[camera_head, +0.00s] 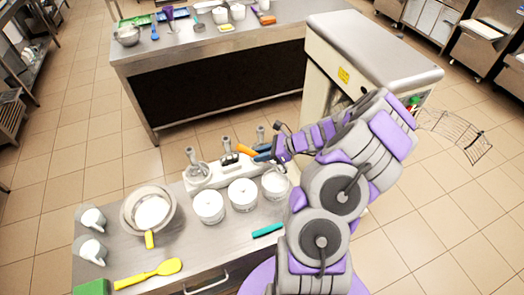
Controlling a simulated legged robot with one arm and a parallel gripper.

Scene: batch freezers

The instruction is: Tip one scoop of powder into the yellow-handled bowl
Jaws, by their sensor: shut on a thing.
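The yellow-handled bowl (128,212) is a metal bowl on the near steel counter, left of centre. White contents show inside it, and its yellow handle (149,240) points toward me. Three white tubs (208,210) stand to its right, with pale contents at their tops. My gripper (262,153) is above the counter's back right, beyond the rightmost tub (274,187). It is shut on an orange-handled tool (245,151). The tool's working end is hard to make out, so I cannot tell whether it holds powder.
A white base with metal levers (208,177) stands behind the tubs. A yellow spatula (150,275), white jugs (92,250), a green block (92,287) and a teal-handled item (267,230) lie around. A freezer cabinet (375,50) stands beyond my arm.

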